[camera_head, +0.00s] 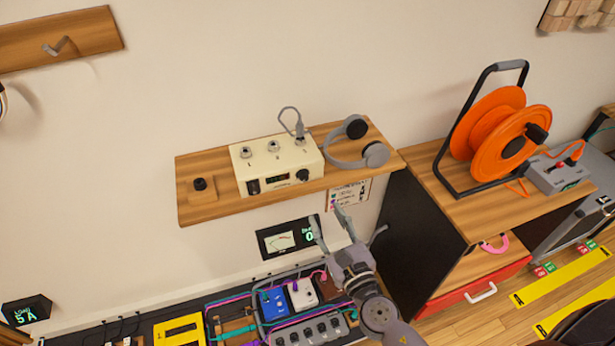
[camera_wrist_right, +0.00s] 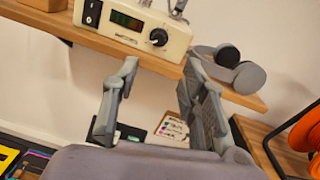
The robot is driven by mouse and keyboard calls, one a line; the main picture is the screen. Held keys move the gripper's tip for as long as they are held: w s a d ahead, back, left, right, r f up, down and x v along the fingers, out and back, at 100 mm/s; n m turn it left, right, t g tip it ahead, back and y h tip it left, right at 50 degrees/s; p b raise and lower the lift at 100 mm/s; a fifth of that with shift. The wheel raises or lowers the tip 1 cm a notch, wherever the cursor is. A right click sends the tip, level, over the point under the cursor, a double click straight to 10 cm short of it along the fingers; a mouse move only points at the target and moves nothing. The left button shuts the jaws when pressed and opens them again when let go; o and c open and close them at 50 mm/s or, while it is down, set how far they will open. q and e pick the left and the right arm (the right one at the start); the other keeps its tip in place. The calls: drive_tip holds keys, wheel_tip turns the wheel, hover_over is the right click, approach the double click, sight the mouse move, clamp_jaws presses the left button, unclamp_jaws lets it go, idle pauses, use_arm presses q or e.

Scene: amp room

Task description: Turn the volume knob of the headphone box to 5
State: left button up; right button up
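The cream headphone box (camera_head: 262,158) sits on a wooden wall shelf in the head view. Its black volume knob (camera_head: 302,175) is at the right end of the front face, beside a small display (camera_head: 277,178). In the right wrist view the knob (camera_wrist_right: 158,37) shows above and between my fingers; its setting is too small to read. My right gripper (camera_head: 327,222) is open and empty, below and in front of the shelf, apart from the box. It also shows open in the right wrist view (camera_wrist_right: 158,80). My left gripper is not in view.
Grey headphones (camera_head: 375,154) lie on the shelf (camera_head: 220,209) right of the box. A black knob on a wooden block (camera_head: 202,188) stands left. A meter panel (camera_head: 285,238) is below. A cabinet with an orange cable reel (camera_head: 500,130) stands right. Pedals (camera_head: 272,303) lie below.

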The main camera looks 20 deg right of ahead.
sight(305, 179)
drive_tip(key=w, duration=0.4)
drive_tip(key=w+p, duration=0.1)
drive_tip(key=w, duration=0.3)
drive_tip(key=w+a, duration=0.1)
drive_tip(key=w, duration=0.3)
drive_tip(key=shift+w+p, duration=0.3)
drive_tip(key=shift+p, duration=0.05)
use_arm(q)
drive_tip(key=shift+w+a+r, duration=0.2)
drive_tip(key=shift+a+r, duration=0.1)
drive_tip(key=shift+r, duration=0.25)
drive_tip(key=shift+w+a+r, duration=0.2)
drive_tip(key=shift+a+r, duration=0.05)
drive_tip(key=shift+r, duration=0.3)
use_arm(e)
drive_tip(key=shift+c, duration=0.5)
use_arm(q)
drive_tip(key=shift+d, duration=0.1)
use_arm(e)
clamp_jaws()
